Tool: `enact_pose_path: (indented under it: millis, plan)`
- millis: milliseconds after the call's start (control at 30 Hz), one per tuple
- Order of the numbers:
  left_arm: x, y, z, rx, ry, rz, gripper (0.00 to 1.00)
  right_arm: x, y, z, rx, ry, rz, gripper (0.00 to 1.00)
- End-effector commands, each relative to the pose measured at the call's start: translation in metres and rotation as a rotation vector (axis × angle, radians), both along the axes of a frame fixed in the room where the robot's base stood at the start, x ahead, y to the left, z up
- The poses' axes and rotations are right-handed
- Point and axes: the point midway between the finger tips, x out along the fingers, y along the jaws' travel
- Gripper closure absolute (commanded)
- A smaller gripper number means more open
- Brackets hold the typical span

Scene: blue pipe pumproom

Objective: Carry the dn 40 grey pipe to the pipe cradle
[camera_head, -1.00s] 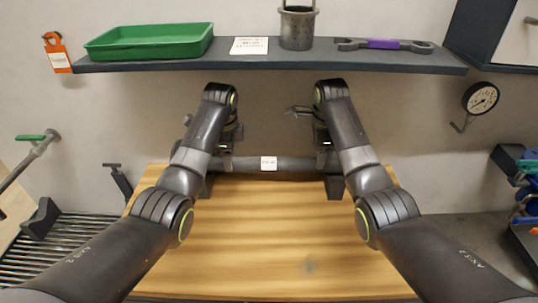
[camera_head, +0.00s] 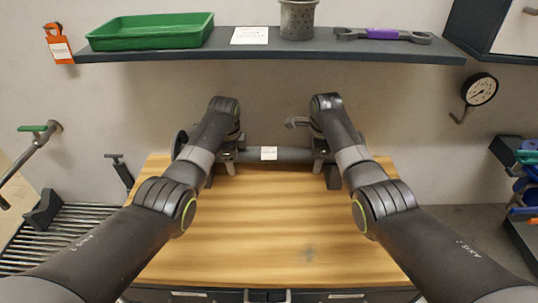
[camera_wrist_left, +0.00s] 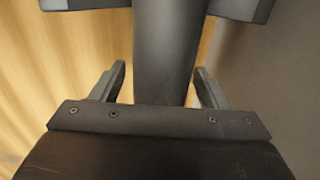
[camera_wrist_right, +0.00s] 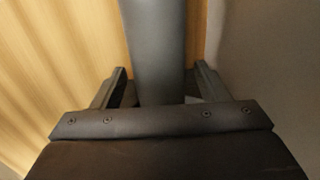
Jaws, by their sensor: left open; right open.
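The grey pipe (camera_head: 292,154) lies level across the back of the wooden table, with a white label at its middle. My left gripper (camera_head: 228,158) is at the pipe's left part and my right gripper (camera_head: 320,156) at its right part. Both are open, with a finger on each side of the pipe. In the left wrist view the pipe (camera_wrist_left: 168,55) runs between the fingertips, with gaps showing. In the right wrist view the pipe (camera_wrist_right: 153,50) also sits between the open fingers. My arms hide the pipe's ends. I cannot tell for sure which thing is the pipe cradle.
Dark support blocks (camera_head: 333,178) stand by the pipe. A dark notched block (camera_head: 42,210) sits on a roller rack (camera_head: 70,235) at left. A shelf (camera_head: 270,50) with a green tray (camera_head: 150,32) hangs above. The table's front (camera_head: 270,260) is clear.

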Motion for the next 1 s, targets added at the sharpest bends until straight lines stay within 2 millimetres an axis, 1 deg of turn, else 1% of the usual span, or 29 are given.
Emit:
enact_pose_path:
  millis: [100,367,400,900,933,1000]
  plan:
    - [0.0008,-0.0002,-0.0038,0.000,0.000,0.000,0.32,0.0009,0.0002,-0.0038,0.000,-0.001,0.000,0.32]
    - [0.0010,-0.0003,-0.0043,0.000,-0.001,-0.001,0.32,0.0010,0.0001,-0.0044,0.000,-0.001,0.000,0.32]
    - [0.0010,-0.0003,-0.0043,0.000,-0.001,-0.001,0.33,0.0010,0.0001,-0.0044,0.000,-0.001,0.000,0.33]
    - [0.0010,-0.0002,-0.0041,0.000,-0.001,-0.001,0.98,0.0011,0.0000,-0.0043,0.000,-0.002,0.000,0.98]
    - [0.0010,-0.0002,-0.0041,0.000,-0.001,-0.001,1.00,0.0011,-0.0001,-0.0042,0.000,-0.002,0.000,1.00]
    - [0.0010,-0.0002,-0.0040,0.000,-0.001,-0.001,1.00,0.0011,-0.0001,-0.0042,0.000,-0.002,0.000,1.00]
